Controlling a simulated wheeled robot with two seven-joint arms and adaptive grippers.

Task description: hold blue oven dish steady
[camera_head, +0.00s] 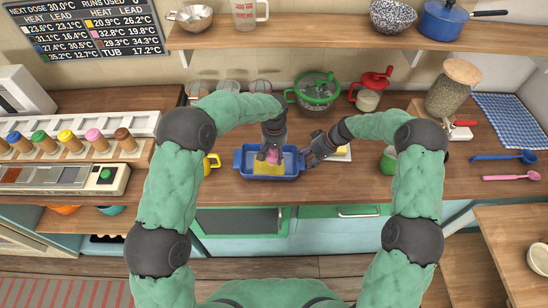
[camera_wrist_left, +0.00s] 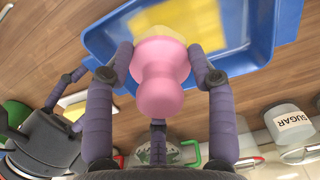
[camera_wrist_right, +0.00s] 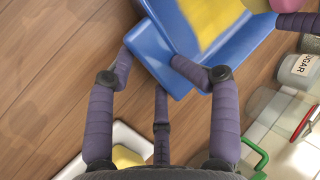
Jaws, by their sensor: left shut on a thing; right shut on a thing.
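The blue oven dish (camera_head: 270,178) stands on the wooden counter in the middle of the head view, with a yellow layer (camera_head: 265,169) on its floor. My right gripper (camera_head: 308,157) is shut on the dish's right end; the right wrist view shows its fingers around the handle end of the blue dish (camera_wrist_right: 158,42). My left gripper (camera_head: 270,151) is shut on a pink knobbed tool (camera_wrist_left: 161,80) with a pale yellow lower part, held over the dish. Whether the tool touches the yellow layer is hidden.
Behind stand a green-rimmed bowl (camera_head: 316,92) and a red-topped jar (camera_head: 369,96). A white dish with a yellow block (camera_wrist_right: 125,156) lies right of the blue dish. A green cup (camera_head: 388,161) and yellow mug (camera_head: 210,163) stand nearby. A shelf (camera_head: 330,38) hangs above.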

